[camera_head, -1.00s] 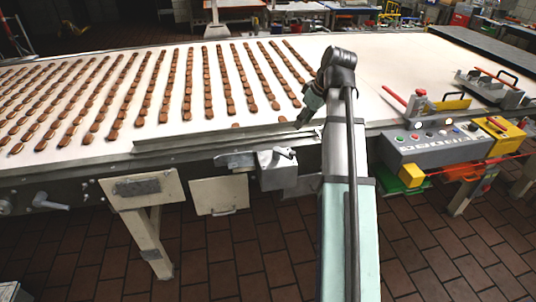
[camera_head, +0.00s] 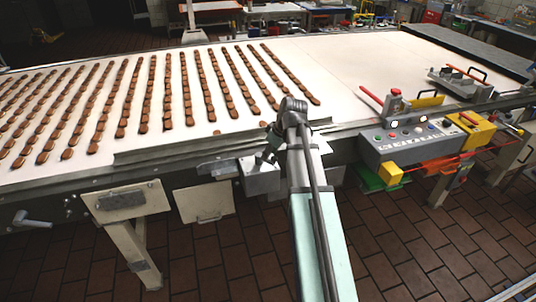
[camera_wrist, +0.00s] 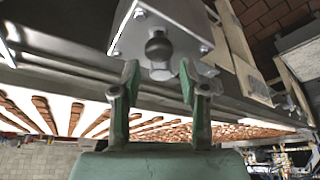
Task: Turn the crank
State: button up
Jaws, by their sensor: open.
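A grey metal box (camera_head: 262,176) hangs on the near side of the conveyor. In the wrist view the box (camera_wrist: 185,28) fills the top middle and has a round dark knob (camera_wrist: 158,48) on it, which may be the crank's handle. My gripper (camera_wrist: 158,76) is open, its two green fingers apart with the knob just beyond and between their tips. I cannot tell whether they touch it. In the head view my gripper (camera_head: 267,153) is close to the box, partly hidden by my arm. The crank's arm cannot be made out.
Rows of brown biscuits (camera_head: 190,95) lie on the white conveyor belt (camera_head: 340,75). A grey control panel (camera_head: 410,141) with buttons is to the right. A light hinged plate (camera_head: 203,200) and a grey lever (camera_head: 33,218) are to the left. The tiled floor in front is clear.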

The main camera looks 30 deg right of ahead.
jog(key=shift+x, duration=1.2)
grip_shut()
jog(key=shift+s, duration=0.15)
